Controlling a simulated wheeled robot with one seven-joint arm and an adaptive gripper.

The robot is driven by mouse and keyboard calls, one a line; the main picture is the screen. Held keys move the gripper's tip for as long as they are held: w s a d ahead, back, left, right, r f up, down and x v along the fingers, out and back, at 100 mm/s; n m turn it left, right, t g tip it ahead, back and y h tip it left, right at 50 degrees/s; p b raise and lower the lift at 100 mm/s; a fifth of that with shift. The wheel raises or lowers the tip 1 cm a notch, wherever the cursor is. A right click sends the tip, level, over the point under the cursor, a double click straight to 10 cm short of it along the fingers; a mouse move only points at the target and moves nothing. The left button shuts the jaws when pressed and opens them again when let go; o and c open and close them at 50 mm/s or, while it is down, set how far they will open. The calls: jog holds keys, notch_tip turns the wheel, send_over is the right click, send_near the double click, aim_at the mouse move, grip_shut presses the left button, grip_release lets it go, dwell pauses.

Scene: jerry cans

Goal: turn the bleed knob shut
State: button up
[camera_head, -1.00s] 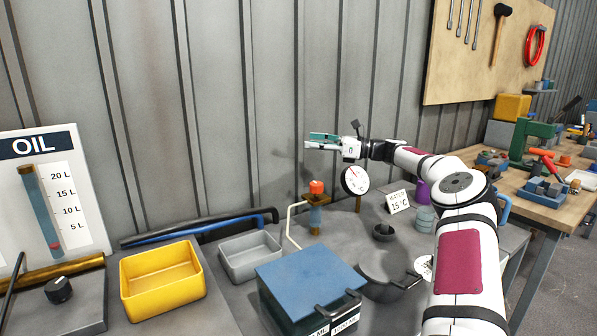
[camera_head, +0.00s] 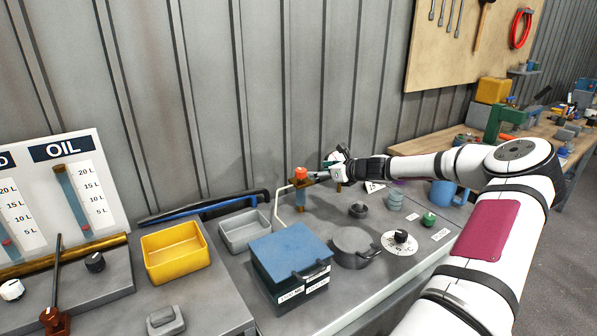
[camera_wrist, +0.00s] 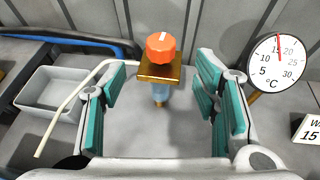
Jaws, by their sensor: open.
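The orange bleed knob (camera_head: 301,172) sits on top of a brass block on an upright blue-grey post behind the blue box. In the wrist view the knob (camera_wrist: 160,46) shows a white mark on its top edge, and the brass block (camera_wrist: 160,73) lies under it. My gripper (camera_head: 318,180) is just to the right of the knob in the head view. In the wrist view my gripper's (camera_wrist: 157,100) teal-padded fingers are spread wide, with the post and block between them in the picture. The knob shows beyond the fingertips, and no contact is visible.
A thermometer dial (camera_wrist: 277,61) stands right of the fingers. A thin cream pipe (camera_wrist: 72,108) bends in from the left. A grey tray (camera_head: 244,230), a blue-lidded box (camera_head: 291,255) and a dark pot (camera_head: 355,247) stand around the post.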

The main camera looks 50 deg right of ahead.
aim_at(304, 171)
jog(key=x, duration=1.1)
jog(key=shift+w+f, duration=0.1)
jog(key=shift+w, duration=0.05)
jog(key=c, duration=1.2)
